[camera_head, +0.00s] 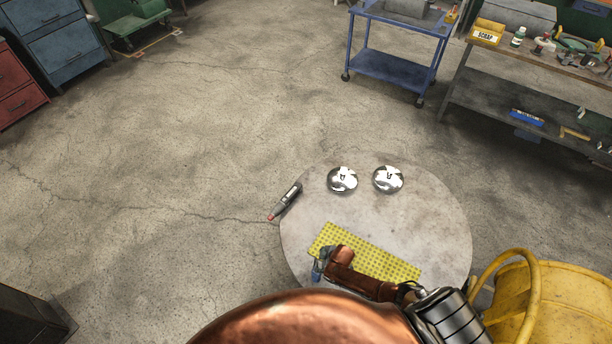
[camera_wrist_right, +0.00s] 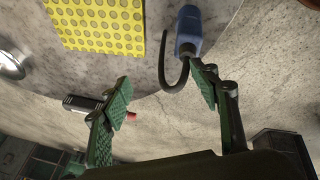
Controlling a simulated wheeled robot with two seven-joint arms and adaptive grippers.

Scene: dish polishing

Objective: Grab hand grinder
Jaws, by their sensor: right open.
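A slim dark grey tool with a red tip, which looks like the hand grinder (camera_head: 285,202), lies at the left edge of the round table, its red end sticking out past the rim. In the right wrist view the hand grinder (camera_wrist_right: 84,105) shows partly behind the left-hand finger. My right gripper (camera_wrist_right: 163,88) is open, with green pads apart and nothing held between them. In the head view my right arm reaches over the near part of the table and mostly hides this gripper. My left gripper is not in view.
The round table (camera_head: 440,215) bears two shiny dishes (camera_head: 342,180) (camera_head: 388,179) and a yellow dotted cloth (camera_head: 385,262). A blue object with a dark curved piece (camera_wrist_right: 188,28) is close to the right-hand finger. A yellow barrel (camera_head: 565,300) stands at right. Floor left is clear.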

